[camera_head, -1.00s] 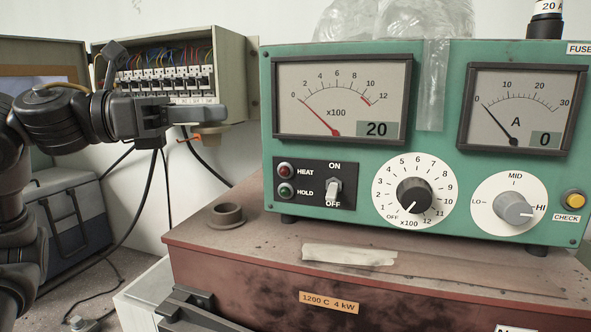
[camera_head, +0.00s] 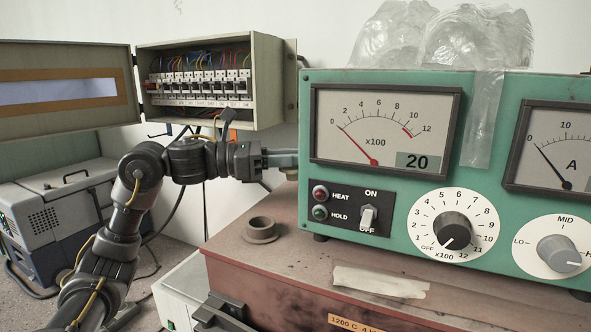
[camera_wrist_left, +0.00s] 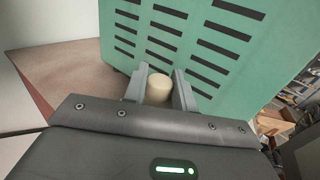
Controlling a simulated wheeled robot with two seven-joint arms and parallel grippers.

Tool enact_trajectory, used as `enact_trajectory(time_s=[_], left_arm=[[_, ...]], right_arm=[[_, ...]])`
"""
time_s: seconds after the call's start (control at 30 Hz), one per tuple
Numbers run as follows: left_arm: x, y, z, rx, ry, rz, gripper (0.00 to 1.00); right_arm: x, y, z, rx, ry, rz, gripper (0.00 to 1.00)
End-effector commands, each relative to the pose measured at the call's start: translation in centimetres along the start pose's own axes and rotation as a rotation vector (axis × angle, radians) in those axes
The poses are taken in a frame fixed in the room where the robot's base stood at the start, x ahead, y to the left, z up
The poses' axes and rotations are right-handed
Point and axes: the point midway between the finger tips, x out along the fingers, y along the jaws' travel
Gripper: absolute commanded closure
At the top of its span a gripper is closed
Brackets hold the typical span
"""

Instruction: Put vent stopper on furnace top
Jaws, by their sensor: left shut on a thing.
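The furnace (camera_head: 300,290) is a red-brown box with a dusty top, and a short round vent collar (camera_head: 262,231) stands at its back left. My left gripper (camera_head: 281,158) is at the left edge of the green control unit, behind and above the collar. In the left wrist view, its fingers (camera_wrist_left: 159,88) are shut on a pale beige cylindrical stopper (camera_wrist_left: 159,86), seen end-on. In the head view the stopper is mostly hidden by the fingers. The furnace top also shows at the left of the wrist view (camera_wrist_left: 75,72). My right gripper is not in view.
The green control unit (camera_head: 400,190) stands on the furnace; its slotted side (camera_wrist_left: 190,45) is close to the fingers. An open breaker box (camera_head: 205,105) hangs on the wall behind my arm. Tape (camera_head: 380,283) lies on the furnace top. A grey case (camera_head: 65,215) stands left.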

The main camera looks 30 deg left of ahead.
Motion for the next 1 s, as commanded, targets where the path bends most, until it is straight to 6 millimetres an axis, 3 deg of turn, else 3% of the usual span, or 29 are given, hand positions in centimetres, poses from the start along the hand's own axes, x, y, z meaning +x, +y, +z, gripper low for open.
enact_trajectory(time_s=[0.33, 0.6, 1.0], left_arm=[[0.8, 1.1, -1.6, 0.001, -0.002, -0.001, 0.96], [1.0, 1.5, -4.7, -0.003, 0.000, -0.001, 0.96], [1.0, 1.5, -5.3, 0.001, -0.002, -0.001, 0.96]], right_arm=[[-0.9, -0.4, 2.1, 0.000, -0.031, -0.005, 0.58], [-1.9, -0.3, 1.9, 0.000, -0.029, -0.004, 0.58], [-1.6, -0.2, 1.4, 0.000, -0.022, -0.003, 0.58]])
